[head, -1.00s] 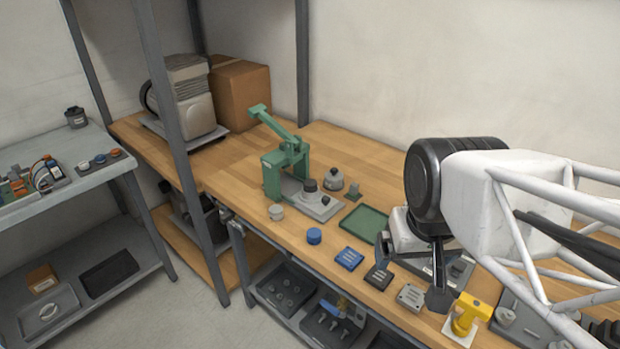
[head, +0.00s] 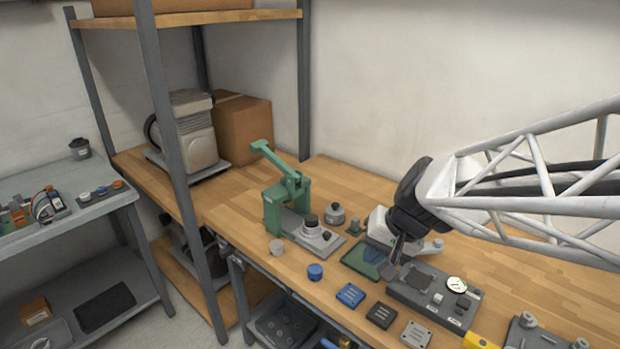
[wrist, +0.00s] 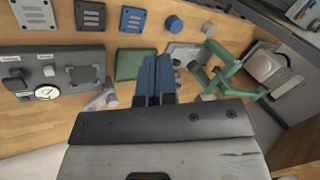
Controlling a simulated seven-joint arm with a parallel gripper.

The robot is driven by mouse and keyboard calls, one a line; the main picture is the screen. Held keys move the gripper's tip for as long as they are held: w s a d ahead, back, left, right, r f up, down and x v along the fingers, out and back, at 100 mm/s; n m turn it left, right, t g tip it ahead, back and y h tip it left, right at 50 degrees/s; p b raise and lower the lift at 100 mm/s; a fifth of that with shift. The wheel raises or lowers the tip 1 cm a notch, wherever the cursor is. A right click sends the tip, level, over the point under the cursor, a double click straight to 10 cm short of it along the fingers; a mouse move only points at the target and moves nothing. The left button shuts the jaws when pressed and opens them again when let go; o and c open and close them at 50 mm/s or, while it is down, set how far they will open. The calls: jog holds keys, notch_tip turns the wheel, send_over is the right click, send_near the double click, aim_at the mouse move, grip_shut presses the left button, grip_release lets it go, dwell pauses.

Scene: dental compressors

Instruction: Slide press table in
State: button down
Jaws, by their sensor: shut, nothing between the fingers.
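The green press (head: 272,212) stands on the wooden bench, its lever arm raised and slanting up to the left. Its grey press table (head: 328,244) sticks out from the base to the front right, with a round dark-topped piece (head: 311,221) and a small black knob on it. In the wrist view the press (wrist: 226,72) is at upper right, and the table (wrist: 184,50) is partly hidden by my finger. My gripper (head: 388,268) is shut and empty, right of the table, over the right part of the green tray. Its blue fingers (wrist: 157,72) show centrally in the wrist view.
The green tray (head: 353,258) lies between press table and gripper. A grey gauge panel (head: 408,290) is to the right. A blue cap (head: 315,271), light cup (head: 276,247) and small blocks line the front. A grey domed part (head: 335,214) sits behind the table.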

aim_at(330, 238)
jog(key=w+d+f+m+t+y, duration=0.1)
jog(key=w+d+f+m, duration=0.1)
jog(key=w+f, duration=0.3)
jog(key=w+d+f+m+t+y, duration=0.1)
jog(key=w+f, duration=0.5)
jog(key=w, duration=0.6)
jog(key=d+m+t, duration=0.1)
jog(key=d+m, duration=0.1)
jog(key=m, duration=0.1)
jog(key=shift+w+d+f+t, duration=0.15)
jog(key=shift+w+d+t, duration=0.1)
jog(key=shift+d+t, duration=0.05)
jog(key=x, duration=0.9)
jog(key=shift+w+a+f, duration=0.2)
jog(key=shift+a+f, duration=0.05)
jog(key=shift+w+a, duration=1.45)
jog(key=shift+w, duration=0.05)
jog(key=shift+w+a, duration=0.1)
